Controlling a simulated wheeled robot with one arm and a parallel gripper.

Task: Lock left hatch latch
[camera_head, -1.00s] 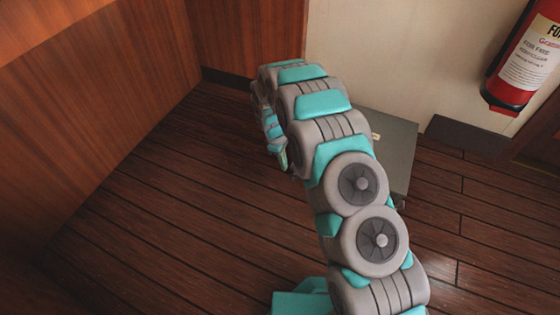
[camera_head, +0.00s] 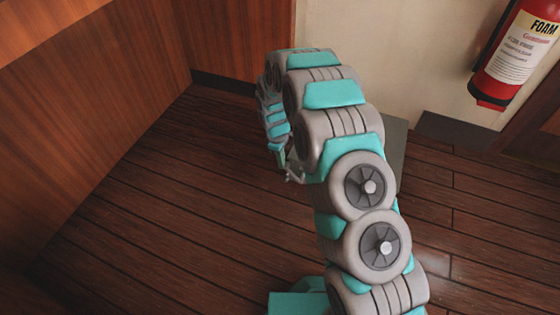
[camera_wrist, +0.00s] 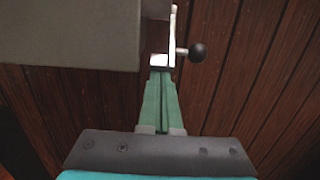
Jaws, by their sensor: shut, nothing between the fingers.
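The latch shows in the wrist view as a pale metal bracket (camera_wrist: 160,59) with a short lever ending in a dark ball knob (camera_wrist: 197,52) that sticks out to the right. It sits at the right side of a grey box-like body (camera_wrist: 70,35), probably the hatch. My gripper (camera_wrist: 160,75) has its green fingers together and empty, with the tips just below the bracket in the picture. I cannot tell whether they touch it. In the head view my gripper (camera_head: 292,177) hangs left of my arm. The grey box (camera_head: 397,150) is mostly hidden behind my arm there, and the latch is not visible.
A wood-panelled wall (camera_head: 90,110) stands at the left and a cream wall (camera_head: 390,60) at the back. A red fire extinguisher (camera_head: 495,85) hangs at the upper right. The plank floor (camera_head: 170,210) left of my arm is clear.

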